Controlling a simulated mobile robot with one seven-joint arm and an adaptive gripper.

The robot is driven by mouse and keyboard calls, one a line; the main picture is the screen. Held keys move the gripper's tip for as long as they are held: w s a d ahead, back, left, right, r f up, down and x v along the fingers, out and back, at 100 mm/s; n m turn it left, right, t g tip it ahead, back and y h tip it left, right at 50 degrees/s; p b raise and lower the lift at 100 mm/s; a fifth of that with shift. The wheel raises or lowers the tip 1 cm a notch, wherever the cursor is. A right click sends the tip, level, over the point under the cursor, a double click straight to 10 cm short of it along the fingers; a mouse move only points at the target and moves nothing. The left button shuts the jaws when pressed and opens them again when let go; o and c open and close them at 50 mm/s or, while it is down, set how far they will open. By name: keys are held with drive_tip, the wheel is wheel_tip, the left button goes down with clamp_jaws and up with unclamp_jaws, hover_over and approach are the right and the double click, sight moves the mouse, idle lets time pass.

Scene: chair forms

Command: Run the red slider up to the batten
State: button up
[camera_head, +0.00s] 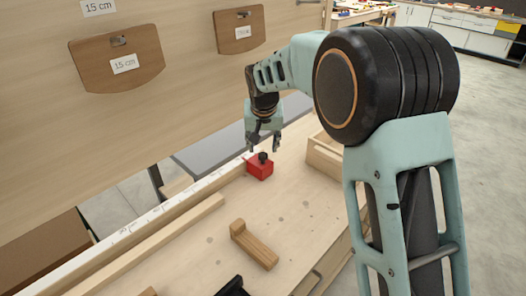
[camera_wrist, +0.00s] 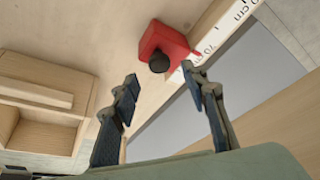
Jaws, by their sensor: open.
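The red slider (camera_head: 260,170) is a small red block with a black knob on top. It sits at the edge of the white ruler strip (camera_head: 145,222) on the workbench. In the wrist view the slider (camera_wrist: 165,38) is just beyond the fingertips, its knob roughly in line with the gap between them. My gripper (camera_head: 264,149) points down above the slider, open, its fingers spread apart and empty. It also shows in the wrist view (camera_wrist: 160,74). A long pale wooden strip (camera_head: 165,238) lies beside the ruler, nearer the camera; I cannot tell whether it is the batten.
An L-shaped wooden block (camera_head: 255,246) lies on the bench top, and a dark object (camera_head: 232,288) is cut off at the bottom edge. An open wooden box (camera_head: 324,157) stands right of the slider. An upright wooden panel (camera_head: 190,85) rises behind the bench.

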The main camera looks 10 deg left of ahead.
sight(263, 155)
drive_tip(key=x, duration=0.5)
drive_tip(key=shift+r, duration=0.1)
clamp_jaws()
